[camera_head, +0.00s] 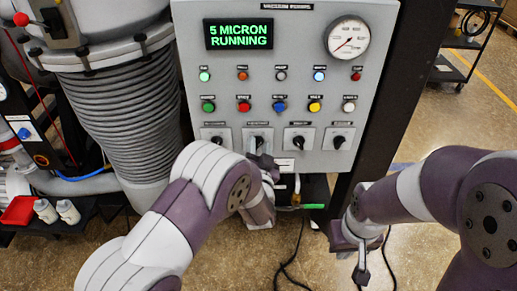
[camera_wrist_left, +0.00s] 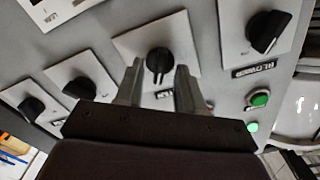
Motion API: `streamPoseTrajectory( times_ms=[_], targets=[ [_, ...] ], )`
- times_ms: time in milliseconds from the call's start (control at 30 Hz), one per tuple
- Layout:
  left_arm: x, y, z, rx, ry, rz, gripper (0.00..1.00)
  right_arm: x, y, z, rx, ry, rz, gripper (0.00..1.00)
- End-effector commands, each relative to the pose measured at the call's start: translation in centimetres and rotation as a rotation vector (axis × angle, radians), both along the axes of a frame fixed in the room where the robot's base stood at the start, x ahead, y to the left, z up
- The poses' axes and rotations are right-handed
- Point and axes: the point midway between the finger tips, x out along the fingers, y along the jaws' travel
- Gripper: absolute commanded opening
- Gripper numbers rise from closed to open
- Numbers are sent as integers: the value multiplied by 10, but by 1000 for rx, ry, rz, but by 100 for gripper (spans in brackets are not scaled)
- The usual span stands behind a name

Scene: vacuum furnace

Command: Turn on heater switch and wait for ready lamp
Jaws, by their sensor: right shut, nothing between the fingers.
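A grey control panel (camera_head: 290,75) carries a row of black rotary switches along its bottom. My left gripper (camera_head: 261,155) is at the second switch from the left, partly hidden by my arm. In the left wrist view, my left gripper (camera_wrist_left: 158,88) is open, with one finger on each side of that switch's black knob (camera_wrist_left: 158,60). I cannot tell whether the fingers touch it. Its label is partly hidden, so I cannot confirm it is the heater switch. Small lamps (camera_head: 242,75) line the panel; I cannot read which is ready. My right gripper (camera_head: 361,268) is shut and empty, low and right.
A green display (camera_head: 239,34) reads "5 MICRON RUNNING", beside a round gauge (camera_head: 347,38). Coloured buttons (camera_head: 279,106) sit above the switches. A ribbed metal bellows (camera_head: 128,125) stands left of the panel. A black post (camera_head: 385,90) stands right. Dark cables (camera_head: 291,262) lie on the floor.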

Motion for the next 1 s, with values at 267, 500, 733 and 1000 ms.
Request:
streamPoseTrajectory(
  times_ms=[267,500,733,1000],
  targets=[
    [-3,0,-2,0,4,0,37,0,0,-1,0,0,0,0],
    [-56,-1,-5,2,5,-4,37,0,0,-15,0,0,0,0],
    [-110,-1,-3,1,3,-4,37,0,0,-24,0,0,0,0],
    [-127,0,-1,0,2,0,37,0,0,-25,0,0,0,0]
  ],
)
